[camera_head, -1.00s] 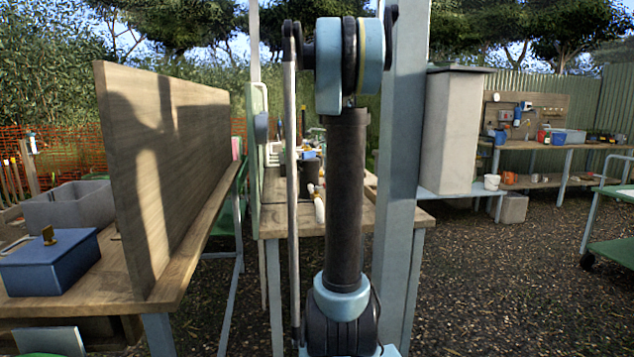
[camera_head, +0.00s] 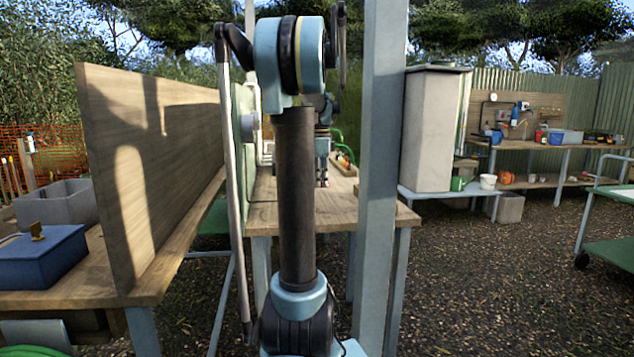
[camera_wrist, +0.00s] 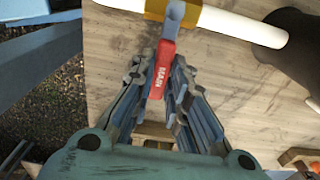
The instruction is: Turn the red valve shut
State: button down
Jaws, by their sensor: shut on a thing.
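The red valve handle (camera_wrist: 161,72), marked with white letters reading "MAIN", sits between my gripper's fingers in the wrist view. My gripper (camera_wrist: 163,82) is shut on it, with one finger along each side. The handle's grey end (camera_wrist: 174,14) reaches over a brass-yellow valve body (camera_wrist: 207,17) on a white pipe (camera_wrist: 251,28). The handle lies across the pipe's line. In the head view my gripper (camera_head: 322,178) is small, low over the far wooden bench, and the valve cannot be made out behind my arm.
The bench top (camera_wrist: 240,90) lies below the pipe. In the head view a grey post (camera_head: 382,150) stands close right of my arm, and an upright wooden board (camera_head: 150,160) stands to the left.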

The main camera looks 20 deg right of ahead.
jog(key=shift+w+a, duration=0.1)
jog(key=shift+a, duration=0.05)
jog(key=c, duration=1.6)
grip_release()
jog(key=shift+o, duration=0.2)
jog(key=shift+r, duration=0.1)
jog(key=shift+r, duration=0.3)
notch_tip(320, 180, up, 11)
